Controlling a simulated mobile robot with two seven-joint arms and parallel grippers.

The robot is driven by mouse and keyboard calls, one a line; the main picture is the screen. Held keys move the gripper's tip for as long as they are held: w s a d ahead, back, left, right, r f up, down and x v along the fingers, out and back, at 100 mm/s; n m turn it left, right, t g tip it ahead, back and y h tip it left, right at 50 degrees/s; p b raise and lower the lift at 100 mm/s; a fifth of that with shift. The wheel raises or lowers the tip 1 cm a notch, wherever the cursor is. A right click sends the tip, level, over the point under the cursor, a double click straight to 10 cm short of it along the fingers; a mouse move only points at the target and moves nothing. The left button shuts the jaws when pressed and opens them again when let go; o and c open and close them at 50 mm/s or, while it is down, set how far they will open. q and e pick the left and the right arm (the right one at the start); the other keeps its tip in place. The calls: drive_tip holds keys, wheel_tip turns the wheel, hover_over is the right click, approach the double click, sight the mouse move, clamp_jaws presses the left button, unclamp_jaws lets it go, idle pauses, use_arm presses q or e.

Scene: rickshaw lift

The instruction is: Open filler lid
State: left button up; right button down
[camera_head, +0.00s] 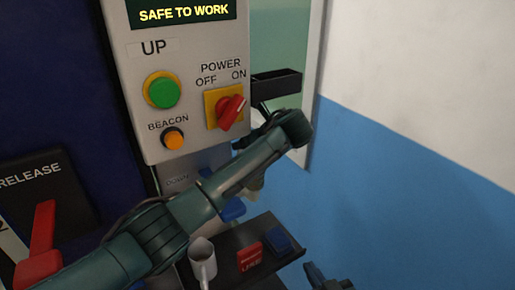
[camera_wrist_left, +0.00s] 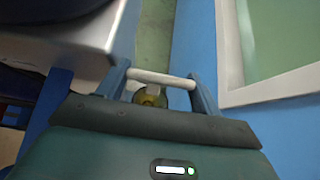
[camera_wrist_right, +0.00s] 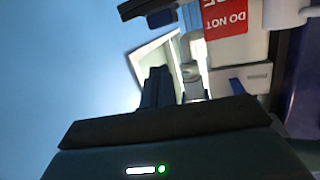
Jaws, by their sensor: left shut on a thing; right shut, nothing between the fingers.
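In the left wrist view my left gripper (camera_wrist_left: 158,76) has its two blue fingers at the ends of a pale bar (camera_wrist_left: 172,80) and is shut on it. A yellowish round part (camera_wrist_left: 150,96) shows just below the bar. I cannot tell for certain which of these is the filler lid. In the head view my left arm crosses in front of the control box and hides much of that gripper. My right gripper (camera_head: 323,278) is at the bottom right, apart from the shelf, shut and empty. Its dark fingers (camera_wrist_right: 157,88) also show together in the right wrist view.
The grey control box (camera_head: 195,45) carries a green UP button (camera_head: 163,91), an orange beacon button (camera_head: 173,138) and a red power switch (camera_head: 231,112). A white mug (camera_head: 203,262) and red block (camera_head: 250,257) are on the dark shelf (camera_head: 232,240). A red lever (camera_head: 42,240) stands at left.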

drive_tip(key=w+a+r+n+t+y, duration=0.25)
drive_tip(key=w+r, duration=0.25)
drive_tip(key=r, duration=0.3)
drive_tip(key=w+a+r+n+t+y, duration=0.1)
drive_tip(key=w+a+r+y, duration=0.35)
drive_tip(key=r, duration=0.35)
use_arm(q)
drive_tip(key=shift+r, duration=0.1)
use_arm(e)
drive_tip(key=x, duration=1.3)
drive_tip(key=shift+w+f, duration=0.35)
drive_tip(key=shift+g, duration=0.25)
